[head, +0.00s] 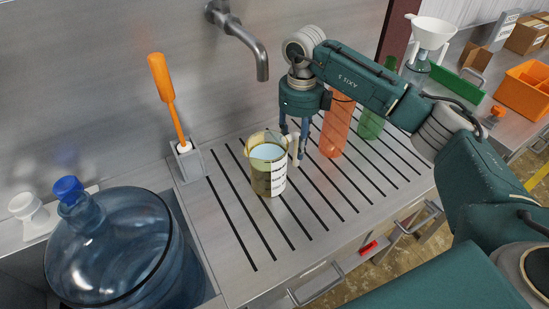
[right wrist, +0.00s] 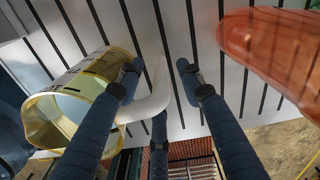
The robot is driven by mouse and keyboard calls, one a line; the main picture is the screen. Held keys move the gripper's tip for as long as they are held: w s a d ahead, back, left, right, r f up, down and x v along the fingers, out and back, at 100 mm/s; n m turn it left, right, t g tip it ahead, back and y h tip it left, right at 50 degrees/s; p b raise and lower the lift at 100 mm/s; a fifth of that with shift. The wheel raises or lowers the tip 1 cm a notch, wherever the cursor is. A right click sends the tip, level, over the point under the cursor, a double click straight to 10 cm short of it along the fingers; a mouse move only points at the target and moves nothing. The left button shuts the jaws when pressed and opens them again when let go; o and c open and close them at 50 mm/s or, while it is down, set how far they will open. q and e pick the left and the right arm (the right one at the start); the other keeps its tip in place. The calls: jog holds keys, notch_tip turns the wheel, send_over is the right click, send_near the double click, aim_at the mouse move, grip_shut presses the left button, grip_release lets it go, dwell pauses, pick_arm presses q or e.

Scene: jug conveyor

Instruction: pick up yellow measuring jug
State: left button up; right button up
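The yellow measuring jug (head: 262,182) stands upright on the grooved steel drainboard. It is see-through yellow with a white scale panel and pale bluish contents, and its white handle (head: 295,150) points right. My right gripper (head: 294,128) reaches down over the handle side. In the right wrist view the jug (right wrist: 72,95) lies at the left, and the handle (right wrist: 150,103) reaches between the spread blue fingers of the gripper (right wrist: 158,72). The fingers are open with a clear gap; I cannot tell whether any touches the handle. My left gripper is not in view.
An orange-red bottle (head: 336,128) and a green bottle (head: 371,122) stand right of the gripper. An orange-handled brush (head: 167,95) stands in a holder behind left. A big blue water bottle (head: 112,250) is in the sink at left. A tap (head: 245,42) hangs above. The front drainboard is clear.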

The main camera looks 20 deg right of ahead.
jog(key=shift+s+f, duration=0.1)
jog(key=shift+f, duration=0.8)
jog(key=shift+c, duration=0.5)
grip_shut()
jog(key=shift+w+r, duration=0.2)
jog(key=shift+r, duration=0.45)
notch_tip(320, 180, up, 8)
jog(key=b, duration=0.2)
jog(key=shift+b, duration=0.3)
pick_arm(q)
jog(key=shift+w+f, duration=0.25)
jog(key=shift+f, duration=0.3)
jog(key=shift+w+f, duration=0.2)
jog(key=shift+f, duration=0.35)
pick_arm(e)
jog(key=shift+r, duration=0.45)
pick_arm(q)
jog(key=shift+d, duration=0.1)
pick_arm(e)
jog(key=shift+s+f, duration=0.1)
jog(key=shift+s, duration=0.05)
